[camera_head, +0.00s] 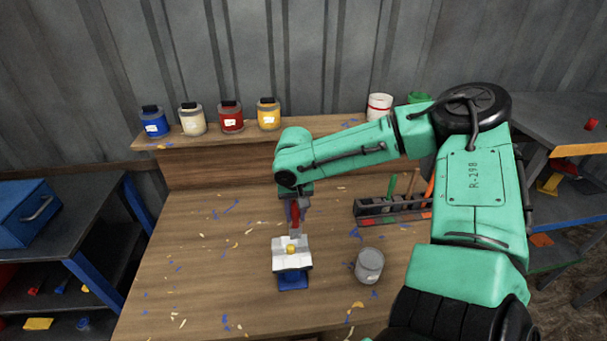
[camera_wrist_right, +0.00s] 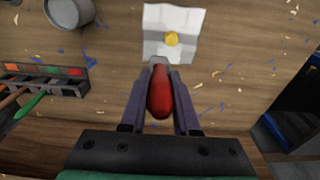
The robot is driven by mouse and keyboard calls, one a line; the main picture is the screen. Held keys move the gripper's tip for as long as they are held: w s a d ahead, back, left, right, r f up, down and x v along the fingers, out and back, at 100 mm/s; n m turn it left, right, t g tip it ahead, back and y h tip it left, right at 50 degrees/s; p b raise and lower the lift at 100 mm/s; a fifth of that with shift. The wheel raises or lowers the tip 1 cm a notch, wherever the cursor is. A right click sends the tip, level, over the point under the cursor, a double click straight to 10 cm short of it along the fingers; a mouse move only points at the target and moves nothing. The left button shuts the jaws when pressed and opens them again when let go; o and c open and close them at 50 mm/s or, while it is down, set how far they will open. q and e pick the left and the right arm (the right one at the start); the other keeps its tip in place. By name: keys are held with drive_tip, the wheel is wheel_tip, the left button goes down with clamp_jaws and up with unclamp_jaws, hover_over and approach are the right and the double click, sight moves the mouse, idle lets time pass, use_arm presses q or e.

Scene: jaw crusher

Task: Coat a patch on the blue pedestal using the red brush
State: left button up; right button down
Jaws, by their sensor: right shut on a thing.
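The red brush (camera_wrist_right: 160,95) is held between the two fingers of my right gripper (camera_wrist_right: 160,80), which is shut on it. In the head view my right gripper (camera_head: 297,215) points down over the table, with the red handle (camera_head: 296,217) showing between its fingers. The blue pedestal (camera_head: 293,282) stands on the table just in front of the gripper. A white sheet or cover (camera_head: 292,260) lies on its top with a yellow spot (camera_head: 291,249) on it. The brush tip is close to the sheet's far edge; I cannot tell whether they touch. My left gripper is not in view.
A grey can (camera_head: 369,266) stands right of the pedestal. A brush rack (camera_head: 390,212) with colored slots sits behind it. Paint jars (camera_head: 231,117) line the back shelf (camera_head: 200,142). Paint flecks dot the table (camera_head: 190,260); its left part is free.

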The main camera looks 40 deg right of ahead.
drive_tip(key=shift+a+f, duration=0.1)
drive_tip(key=shift+a, duration=0.05)
drive_tip(key=w+a+b, duration=0.2)
drive_tip(key=w+a, duration=0.2)
drive_tip(key=a, duration=0.1)
drive_tip(key=shift+b, duration=0.3)
drive_tip(key=shift+r, duration=0.25)
